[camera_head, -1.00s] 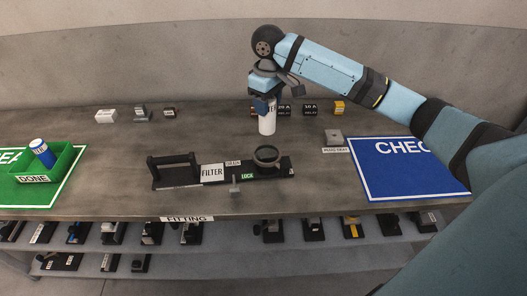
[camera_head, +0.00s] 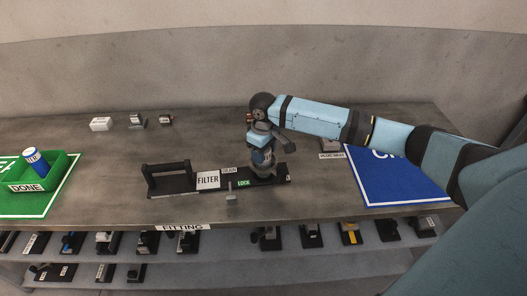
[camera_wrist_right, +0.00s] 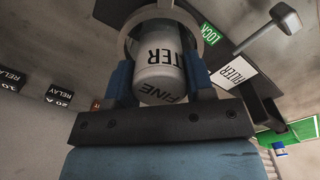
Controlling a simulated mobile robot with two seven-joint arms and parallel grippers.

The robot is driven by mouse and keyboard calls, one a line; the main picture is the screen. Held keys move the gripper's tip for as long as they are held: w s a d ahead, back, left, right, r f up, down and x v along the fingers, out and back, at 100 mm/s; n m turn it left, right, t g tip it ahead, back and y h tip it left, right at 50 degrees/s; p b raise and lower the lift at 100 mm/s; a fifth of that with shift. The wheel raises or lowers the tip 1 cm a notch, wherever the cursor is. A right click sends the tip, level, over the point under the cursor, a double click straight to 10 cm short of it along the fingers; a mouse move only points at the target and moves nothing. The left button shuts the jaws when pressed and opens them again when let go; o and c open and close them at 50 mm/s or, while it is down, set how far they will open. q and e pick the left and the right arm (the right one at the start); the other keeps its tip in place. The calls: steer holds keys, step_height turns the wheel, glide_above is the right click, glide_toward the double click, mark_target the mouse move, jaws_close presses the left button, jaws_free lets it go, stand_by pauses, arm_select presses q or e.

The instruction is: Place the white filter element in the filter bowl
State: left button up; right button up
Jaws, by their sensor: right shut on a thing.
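My right gripper (camera_head: 262,160) is directly over the filter stand, its fingers pointing down. It is shut on the white filter element (camera_wrist_right: 160,62), a white cylinder with black lettering that shows between the blue fingers in the right wrist view. The filter bowl's grey ring (camera_wrist_right: 207,34) shows around the element's far end there, so that end appears to be within the rim. How deep it sits cannot be told. In the head view the gripper hides the element and most of the bowl. My left gripper is not in view.
The black stand has a handle (camera_head: 169,178), a FILTER label (camera_head: 207,180), a green LOCK label (camera_head: 244,183) and a small grey lever (camera_head: 231,198). A green DONE bin (camera_head: 44,186) holds a blue cylinder (camera_head: 35,160) at left. A blue mat (camera_head: 395,185) lies at right.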

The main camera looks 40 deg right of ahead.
steer(key=o, duration=0.9)
steer(key=shift+o, duration=0.2)
step_height(320, 180, up, 12)
steer(key=shift+p, duration=0.3)
